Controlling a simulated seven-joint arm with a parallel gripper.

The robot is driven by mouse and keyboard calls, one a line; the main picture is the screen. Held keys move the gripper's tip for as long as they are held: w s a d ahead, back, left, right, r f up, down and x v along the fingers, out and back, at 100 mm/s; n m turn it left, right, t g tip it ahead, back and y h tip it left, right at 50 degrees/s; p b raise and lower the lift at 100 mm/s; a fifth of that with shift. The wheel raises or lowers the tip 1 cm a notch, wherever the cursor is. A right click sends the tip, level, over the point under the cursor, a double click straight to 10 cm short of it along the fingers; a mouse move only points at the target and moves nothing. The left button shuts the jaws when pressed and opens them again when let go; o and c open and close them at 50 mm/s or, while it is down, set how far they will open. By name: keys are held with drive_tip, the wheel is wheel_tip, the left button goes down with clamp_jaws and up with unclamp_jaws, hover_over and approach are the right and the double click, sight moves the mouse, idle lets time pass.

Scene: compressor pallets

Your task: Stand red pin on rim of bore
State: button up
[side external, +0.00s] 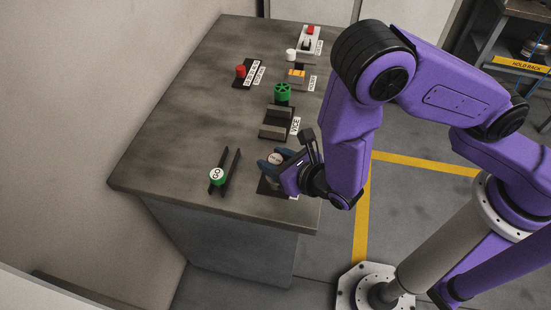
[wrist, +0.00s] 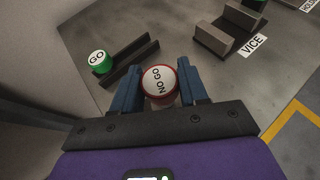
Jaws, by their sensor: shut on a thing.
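The red pin has a white cap marked "NO GO" with a red edge; it shows in the wrist view (wrist: 158,82) and in the side view (side external: 275,158). My gripper (side external: 274,163) is shut on it, with a blue finger on each side, and the cap faces up in the wrist view (wrist: 160,92). A dark plate (side external: 266,188) lies below my gripper near the bench's front right edge. A bore in it cannot be made out; my gripper and the pin cover that spot. I cannot tell whether the pin touches anything below.
A green "GO" pin (side external: 217,176) stands at a rack of two dark rails (side external: 231,166), left of my gripper. The vice (side external: 277,121) with a green handwheel (side external: 282,92) is behind. Labelled fixtures, including a red-topped one (side external: 240,71), stand farther back. The bench's left middle is clear.

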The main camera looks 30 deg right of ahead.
drive_tip(key=shift+f, duration=0.5)
drive_tip(key=o, duration=1.1)
drive_tip(key=shift+r, duration=0.1)
drive_tip(key=shift+r, duration=0.5)
drive_tip(key=v, duration=1.2)
drive_tip(key=shift+f, duration=0.1)
